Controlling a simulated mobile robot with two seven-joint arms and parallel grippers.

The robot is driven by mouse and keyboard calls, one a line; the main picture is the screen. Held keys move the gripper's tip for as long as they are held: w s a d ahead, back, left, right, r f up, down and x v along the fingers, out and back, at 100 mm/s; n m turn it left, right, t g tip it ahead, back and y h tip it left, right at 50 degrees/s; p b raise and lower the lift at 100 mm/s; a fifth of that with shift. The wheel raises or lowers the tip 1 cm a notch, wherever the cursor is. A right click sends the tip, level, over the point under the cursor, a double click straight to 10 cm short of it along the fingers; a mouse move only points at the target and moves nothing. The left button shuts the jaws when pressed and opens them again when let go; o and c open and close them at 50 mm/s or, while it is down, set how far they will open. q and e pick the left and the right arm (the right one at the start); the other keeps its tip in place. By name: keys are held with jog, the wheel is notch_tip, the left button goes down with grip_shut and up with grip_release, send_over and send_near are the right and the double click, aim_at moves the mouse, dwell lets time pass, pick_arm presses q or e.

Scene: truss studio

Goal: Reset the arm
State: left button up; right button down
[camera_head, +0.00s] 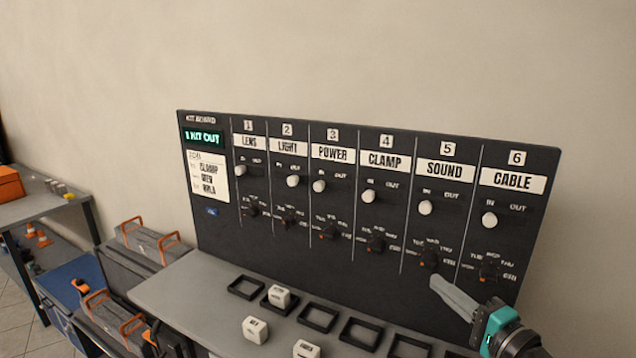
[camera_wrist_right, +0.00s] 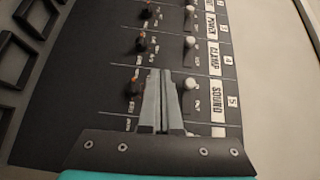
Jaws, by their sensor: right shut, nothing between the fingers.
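My right gripper (camera_head: 440,284) is shut and empty. It is in front of the lower right part of the dark kit board (camera_head: 300,240), with its tips near the knob under SOUND (camera_head: 430,257). In the right wrist view my shut fingers (camera_wrist_right: 163,78) point up the picture across the board, between the SOUND knob (camera_wrist_right: 132,88) and its white slider (camera_wrist_right: 190,83). I cannot tell whether the tips touch the board. My left gripper is not in view.
A grey shelf (camera_head: 180,290) below the board carries black square frames (camera_head: 318,317) and several white blocks (camera_head: 256,330). Grey cases with orange handles (camera_head: 148,245) stand at the left, near a side table (camera_head: 40,208). The wall above is clear.

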jog(key=s+a+f+n+g, duration=0.8)
jog(key=s+a+f+n, duration=0.2)
jog(key=s+a+f, duration=0.4)
jog(key=s+d+f+n+g+h, duration=0.3)
jog(key=s, duration=0.4)
jog(key=s+d+f+n+g+h, duration=0.2)
jog(key=s+d+h, duration=0.1)
jog(key=s, duration=0.5)
notch_tip(320, 180, down, 31)
jog(key=s+g+b, duration=0.1)
jog(key=b, duration=0.9)
jog(key=s+f+b, duration=0.3)
jog(key=s+f, duration=0.2)
jog(key=f, duration=0.3)
jog(key=s+d+f+g+b, duration=0.1)
jog(key=s+f+b, duration=0.2)
jog(key=s+f, duration=0.2)
jog(key=s+d+f+b, duration=0.1)
jog(key=s+f+b, duration=0.3)
jog(key=f, duration=0.8)
jog(key=shift+s+d+n+g, duration=0.3)
jog(key=shift+s+g, duration=0.1)
jog(key=shift+s, duration=0.6)
